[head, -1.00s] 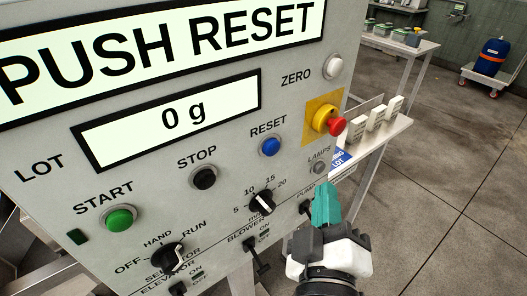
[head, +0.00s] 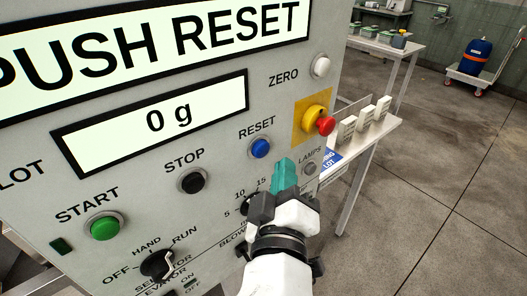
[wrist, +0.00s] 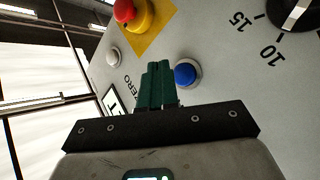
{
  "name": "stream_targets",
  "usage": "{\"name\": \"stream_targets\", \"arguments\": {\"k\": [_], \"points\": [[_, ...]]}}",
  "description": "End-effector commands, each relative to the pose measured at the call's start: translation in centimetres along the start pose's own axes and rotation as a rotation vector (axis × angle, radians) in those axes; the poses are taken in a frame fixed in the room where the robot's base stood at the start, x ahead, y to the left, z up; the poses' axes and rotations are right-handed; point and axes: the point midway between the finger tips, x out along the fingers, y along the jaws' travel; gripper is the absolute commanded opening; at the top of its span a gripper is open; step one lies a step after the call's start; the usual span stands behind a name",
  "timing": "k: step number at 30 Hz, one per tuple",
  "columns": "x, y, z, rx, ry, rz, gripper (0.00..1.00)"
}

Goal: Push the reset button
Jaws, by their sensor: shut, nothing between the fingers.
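The blue reset button (head: 260,148) sits in a silver ring on the grey control panel (head: 215,150), below the word RESET. In the wrist view the blue button (wrist: 186,75) is just right of my fingertips. My gripper (head: 286,172) has its teal fingers shut and empty. In the head view its tips are slightly right of and below the button, and a gap shows between them. The wrist view shows the dark green fingers (wrist: 156,80) pointing toward the panel. I cannot tell how far the tips are from the panel face.
A red emergency knob on a yellow base (head: 317,118) is right of the button. A white zero button (head: 321,66), black stop button (head: 193,180), green start button (head: 104,227) and selector knob (head: 158,264) are around it. A side shelf (head: 365,146) holds white blocks.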

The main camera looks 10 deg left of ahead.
Motion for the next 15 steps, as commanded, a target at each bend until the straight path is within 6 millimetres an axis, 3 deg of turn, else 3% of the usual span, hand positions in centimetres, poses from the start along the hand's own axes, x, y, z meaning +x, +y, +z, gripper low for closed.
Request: {"name": "stream_targets", "arguments": {"k": [6, 15], "points": [[1.2, -0.9, -0.8, 0.001, -0.001, 0.000, 0.00], [1.4, -1.0, -1.0, 0.001, -0.001, 0.000, 0.00]]}}
